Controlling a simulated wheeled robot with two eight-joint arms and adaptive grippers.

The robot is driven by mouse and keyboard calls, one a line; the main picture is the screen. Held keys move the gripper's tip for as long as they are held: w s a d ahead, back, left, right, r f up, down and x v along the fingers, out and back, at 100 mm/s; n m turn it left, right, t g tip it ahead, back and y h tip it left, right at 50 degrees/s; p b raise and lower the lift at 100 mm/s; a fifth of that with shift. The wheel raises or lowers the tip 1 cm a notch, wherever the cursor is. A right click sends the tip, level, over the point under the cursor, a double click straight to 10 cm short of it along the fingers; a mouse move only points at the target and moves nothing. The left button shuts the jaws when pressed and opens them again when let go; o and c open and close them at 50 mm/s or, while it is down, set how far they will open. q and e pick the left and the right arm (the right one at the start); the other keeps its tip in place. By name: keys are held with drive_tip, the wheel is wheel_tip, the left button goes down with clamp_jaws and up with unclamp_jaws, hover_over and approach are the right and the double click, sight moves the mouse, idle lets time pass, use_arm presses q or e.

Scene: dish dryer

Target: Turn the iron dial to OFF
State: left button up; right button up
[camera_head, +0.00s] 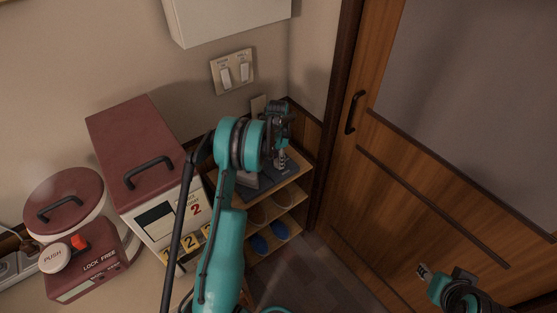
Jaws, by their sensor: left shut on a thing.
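My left arm reaches from the bottom over the small wooden shelf in the corner. My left gripper (281,160) points down at the shelf's top board, at a dark grey thing (287,178) that seems to be the iron or its stand. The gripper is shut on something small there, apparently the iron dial. The dial itself and its setting are hidden by the gripper and arm. My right gripper (424,271) is low at the right, in front of the wooden door and away from the shelf; its fingers are too small to judge.
A red-topped appliance (133,150) and a red rice cooker (65,195) stand left of my arm. Blue slippers (260,244) lie on the lower shelf. A wooden door (400,190) closes off the right. Wall switches (233,73) are above the shelf.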

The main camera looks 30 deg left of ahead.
use_arm(q)
drive_tip(key=n, duration=0.4)
drive_tip(key=shift+n, duration=0.3)
drive_tip(key=n, duration=0.3)
drive_tip(key=shift+n, duration=0.4)
drive_tip(key=n, duration=1.2)
drive_tip(key=shift+d+n+b, duration=0.1)
drive_tip(key=shift+n+b, duration=0.2)
drive_tip(key=n, duration=0.3)
drive_tip(key=shift+n, duration=0.3)
drive_tip(key=n, duration=0.4)
drive_tip(key=shift+n, duration=2.2)
